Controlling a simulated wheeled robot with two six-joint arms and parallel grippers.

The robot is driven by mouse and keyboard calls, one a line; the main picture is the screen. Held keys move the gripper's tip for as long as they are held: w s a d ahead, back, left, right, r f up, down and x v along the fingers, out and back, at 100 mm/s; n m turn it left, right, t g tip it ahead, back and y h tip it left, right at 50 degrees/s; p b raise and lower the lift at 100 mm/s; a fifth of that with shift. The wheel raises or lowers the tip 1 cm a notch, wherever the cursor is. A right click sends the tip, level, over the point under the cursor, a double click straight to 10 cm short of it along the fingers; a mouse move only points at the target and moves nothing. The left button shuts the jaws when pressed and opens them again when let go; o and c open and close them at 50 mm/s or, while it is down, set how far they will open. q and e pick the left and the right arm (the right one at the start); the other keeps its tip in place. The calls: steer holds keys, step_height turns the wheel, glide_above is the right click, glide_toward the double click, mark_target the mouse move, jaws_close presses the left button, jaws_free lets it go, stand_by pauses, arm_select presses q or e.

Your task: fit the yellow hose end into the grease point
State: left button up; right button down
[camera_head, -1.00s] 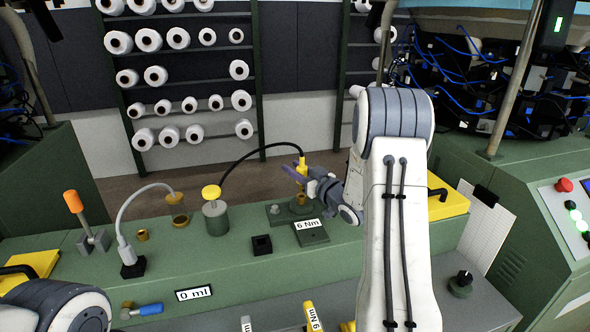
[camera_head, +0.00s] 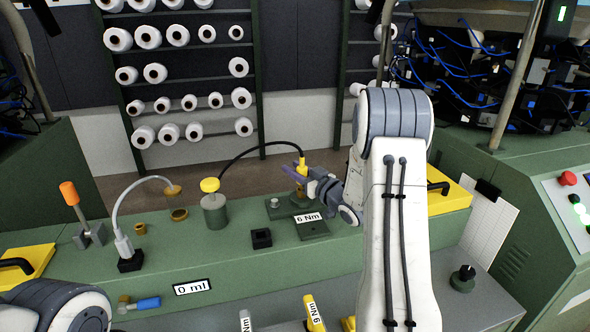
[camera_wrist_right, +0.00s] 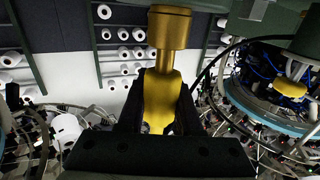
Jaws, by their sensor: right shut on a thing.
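The yellow hose end (camera_head: 303,166) is held upright by my right gripper (camera_head: 312,178). The black hose runs from its top in an arc to the green pot with a yellow knob (camera_head: 214,209). A brass-coloured fitting (camera_head: 301,191) shows just below the hose end, on a green base block (camera_head: 285,207). In the right wrist view, the yellow hose end (camera_wrist_right: 161,100) sits between the jaws, with a brass-coloured piece (camera_wrist_right: 169,28) at its far end. I cannot tell whether it is seated or only in line. My left gripper is out of view.
A green plate marked 6 Nm (camera_head: 311,226) and a small black open box (camera_head: 261,238) lie in front. Spool racks stand behind.

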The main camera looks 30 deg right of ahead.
steer(key=shift+f+b, duration=0.3)
steer(key=shift+f, duration=0.05)
steer(key=c, duration=0.5)
jaws_free()
steer(key=s, duration=0.3)
steer(key=s+d+b, duration=0.1)
steer(key=s, duration=0.5)
steer(key=shift+d+b, duration=0.2)
steer(key=shift+b, duration=0.2)
steer(key=shift+s+r, duration=0.1)
steer(key=shift+s, duration=0.6)
